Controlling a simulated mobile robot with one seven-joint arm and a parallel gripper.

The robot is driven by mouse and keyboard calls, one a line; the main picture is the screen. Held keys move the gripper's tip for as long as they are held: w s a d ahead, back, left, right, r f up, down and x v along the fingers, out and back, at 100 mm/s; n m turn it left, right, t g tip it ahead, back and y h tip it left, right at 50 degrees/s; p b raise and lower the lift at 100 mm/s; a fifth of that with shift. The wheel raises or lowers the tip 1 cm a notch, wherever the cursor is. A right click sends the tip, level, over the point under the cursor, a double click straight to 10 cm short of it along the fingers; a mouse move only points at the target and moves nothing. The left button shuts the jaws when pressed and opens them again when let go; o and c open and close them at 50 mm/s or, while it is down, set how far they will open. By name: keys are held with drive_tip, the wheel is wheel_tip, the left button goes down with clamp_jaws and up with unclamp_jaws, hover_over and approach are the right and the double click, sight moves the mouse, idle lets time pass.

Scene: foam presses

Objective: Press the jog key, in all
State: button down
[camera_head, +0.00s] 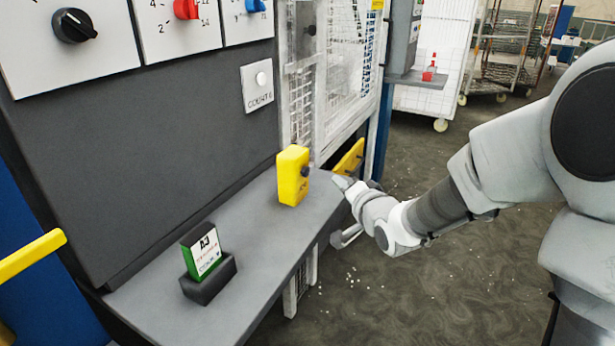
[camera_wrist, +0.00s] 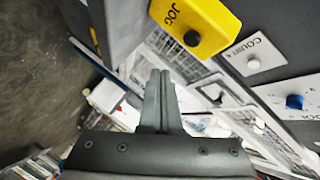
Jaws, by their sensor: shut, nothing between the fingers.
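The jog key is a dark round button (camera_head: 306,171) on a yellow box (camera_head: 290,178) that stands upright on the grey shelf (camera_head: 240,225). In the wrist view the yellow box (camera_wrist: 212,20) reads JOG, and its dark button (camera_wrist: 192,38) faces the camera side. My gripper (camera_head: 343,182) is to the right of the box, a short way off the button. In the wrist view the shut, empty fingers (camera_wrist: 159,75) point up, below and left of the button, apart from it.
A small sign with a green edge (camera_head: 204,252) sits in a dark holder at the shelf's near end. A panel with black, red and blue knobs and a white counter plate (camera_head: 257,85) rises behind. A mesh guard (camera_head: 330,75) stands beyond the box. Open floor lies right of the shelf.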

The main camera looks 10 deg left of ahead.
drive_tip(key=shift+w+a+b, duration=0.25)
drive_tip(key=shift+a, duration=0.5)
drive_tip(key=shift+w+a+b, duration=0.25)
drive_tip(key=shift+a, duration=0.45)
drive_tip(key=shift+w+a+b, duration=0.25)
drive_tip(key=shift+a, duration=0.5)
drive_tip(key=shift+a, duration=0.1)
drive_tip(key=shift+w+a, duration=0.15)
drive_tip(key=shift+a, duration=0.1)
drive_tip(key=shift+w+a+b, duration=0.2)
drive_tip(key=shift+a+b, duration=0.4)
idle(1.1)
drive_tip(key=shift+d, duration=0.1)
idle(0.5)
drive_tip(key=shift+s+d, duration=0.35)
drive_tip(key=shift+d, duration=0.55)
drive_tip(key=shift+s+d+p, duration=0.3)
drive_tip(key=shift+d+p, duration=0.1)
drive_tip(key=shift+d, duration=0.4)
drive_tip(key=shift+s+d+p, duration=0.25)
drive_tip(key=shift+d+p, duration=0.1)
drive_tip(key=shift+d, duration=0.4)
drive_tip(key=shift+s+d+p, duration=0.3)
drive_tip(key=shift+d+p, duration=0.1)
drive_tip(key=shift+d, duration=0.4)
